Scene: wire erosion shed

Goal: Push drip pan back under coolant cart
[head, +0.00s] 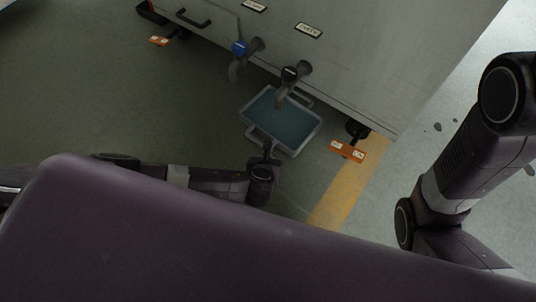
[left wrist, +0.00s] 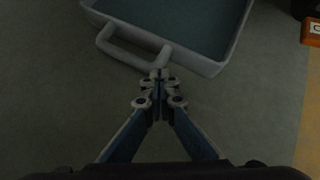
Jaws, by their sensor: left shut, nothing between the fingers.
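The drip pan (head: 308,140) is a grey rimmed tray with teal liquid or a teal floor. It lies on the floor in front of the coolant cart (head: 350,85), its far side close to the cart's lower edge. In the left wrist view the pan's near rim (left wrist: 213,69) and a loop handle (left wrist: 108,40) show. My left gripper (head: 268,148) is shut and empty at the pan's near side. In the left wrist view its fingertips (left wrist: 160,75) are at the handle's right end; I cannot tell whether they touch. My right gripper is out of view.
A blue-handled tap (head: 239,48) and a black-handled tap (head: 290,74) jut from the cart, the black one over the pan. Castors with orange pedals (head: 347,150) (head: 159,41) stand either side. A yellow floor stripe (head: 345,195) runs right of the pan. Floor to the left is clear.

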